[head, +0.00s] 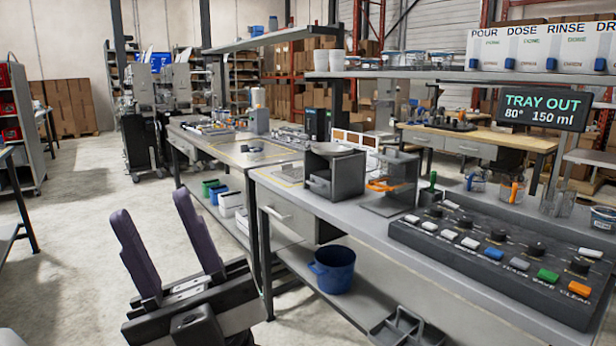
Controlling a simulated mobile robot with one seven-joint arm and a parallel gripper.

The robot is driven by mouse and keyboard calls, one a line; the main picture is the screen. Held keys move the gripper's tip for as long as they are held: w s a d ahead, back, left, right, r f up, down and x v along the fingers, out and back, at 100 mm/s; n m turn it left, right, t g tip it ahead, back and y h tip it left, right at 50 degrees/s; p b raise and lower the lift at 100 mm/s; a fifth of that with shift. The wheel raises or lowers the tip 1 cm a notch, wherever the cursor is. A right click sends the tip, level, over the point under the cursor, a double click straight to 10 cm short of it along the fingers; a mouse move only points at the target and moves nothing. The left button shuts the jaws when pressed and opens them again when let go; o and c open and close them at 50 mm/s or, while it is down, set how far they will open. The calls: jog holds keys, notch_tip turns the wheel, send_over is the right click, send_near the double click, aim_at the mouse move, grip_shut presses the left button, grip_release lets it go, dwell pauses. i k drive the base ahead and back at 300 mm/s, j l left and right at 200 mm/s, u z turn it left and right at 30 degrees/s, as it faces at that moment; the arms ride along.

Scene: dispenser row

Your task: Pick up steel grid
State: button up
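My gripper (151,204) is at the lower left of the head view, with its two purple fingers pointing up. The fingers stand apart with nothing between them, over the floor left of the grey workbench. I cannot make out a steel grid for certain.
A dark control panel (470,250) with knobs and coloured keys fills the bench's right side. A sign (541,108) reads "TRAY OUT 80° 150 ml". A blue pot (333,270) and a grey divided tray (397,327) sit on the lower shelf. The floor (95,190) at left is clear.

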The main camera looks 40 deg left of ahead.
aim_at(289, 175)
jog(key=i+j, duration=0.25)
jog(key=j, duration=0.2)
jog(key=i+j, duration=0.2)
jog(key=j, duration=0.25)
jog(key=i+j, duration=0.25)
jog(key=j, duration=0.2)
jog(key=i+j, duration=0.2)
jog(key=j, duration=0.25)
jog(key=i+j+u, duration=0.1)
jog(key=i+j, duration=0.15)
jog(key=j, duration=0.2)
jog(key=i+j, duration=0.25)
jog(key=j, duration=0.2)
jog(key=i+j, duration=0.25)
jog(key=j, duration=0.2)
jog(key=i+j, duration=0.25)
jog(key=j, duration=0.15)
